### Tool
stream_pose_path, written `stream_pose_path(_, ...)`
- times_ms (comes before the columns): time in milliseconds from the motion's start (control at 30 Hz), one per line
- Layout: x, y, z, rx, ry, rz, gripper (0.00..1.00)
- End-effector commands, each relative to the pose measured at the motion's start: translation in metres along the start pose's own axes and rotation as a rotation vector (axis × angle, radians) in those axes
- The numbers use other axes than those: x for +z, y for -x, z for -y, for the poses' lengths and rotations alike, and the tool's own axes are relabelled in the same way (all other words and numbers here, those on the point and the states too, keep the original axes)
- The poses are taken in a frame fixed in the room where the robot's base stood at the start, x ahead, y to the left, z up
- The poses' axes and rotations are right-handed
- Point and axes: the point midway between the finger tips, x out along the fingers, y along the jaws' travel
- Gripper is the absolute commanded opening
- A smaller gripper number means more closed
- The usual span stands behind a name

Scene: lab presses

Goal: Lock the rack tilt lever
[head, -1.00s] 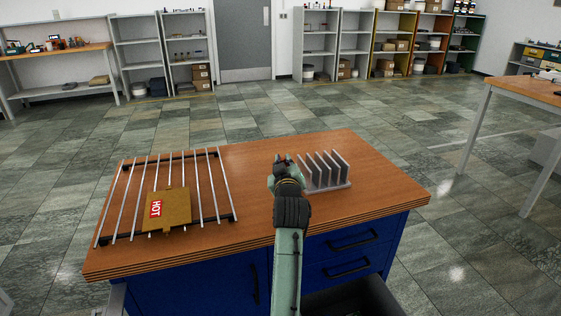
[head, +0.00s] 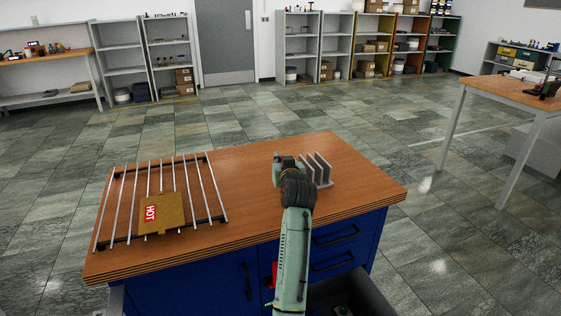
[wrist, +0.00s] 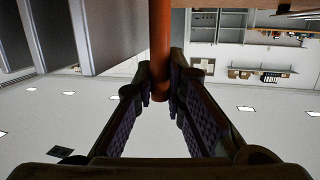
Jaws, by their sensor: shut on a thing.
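My gripper (wrist: 160,97) is shut on an orange-red rod (wrist: 160,45) in the wrist view, with a finger on each side near its end. The rod looks like the lever, but I cannot tell its locked state. The grey finned rack (head: 318,170) stands on the right part of the wooden bench top in the head view. Its grey plates also show at the upper left of the wrist view (wrist: 95,30). In the head view my wrist and forearm are at the rack's left side and hide the fingertips, the rod and part of the rack.
A metal rod grid (head: 213,190) lies on the left of the wooden bench top (head: 250,195), with a brown plate marked HOT (head: 172,212) on it. The bench has blue drawers (head: 335,240). Bare wood separates grid and rack. Shelves line the far wall.

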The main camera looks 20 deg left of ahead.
Motion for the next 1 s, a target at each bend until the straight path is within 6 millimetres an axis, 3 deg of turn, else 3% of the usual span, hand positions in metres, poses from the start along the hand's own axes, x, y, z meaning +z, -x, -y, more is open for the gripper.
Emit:
stream_pose_path(300,-0.0002,0.0001,-0.0003,0.000,-0.003,0.000,0.00)
stream_pose_path(333,-0.0002,0.0001,-0.0004,0.000,-0.003,0.000,0.14)
stream_pose_path(633,0.0000,0.0001,-0.0002,0.000,-0.001,0.000,0.33)
stream_pose_path(1000,-0.0002,0.0058,-0.0004,0.001,0.000,-0.001,0.33)
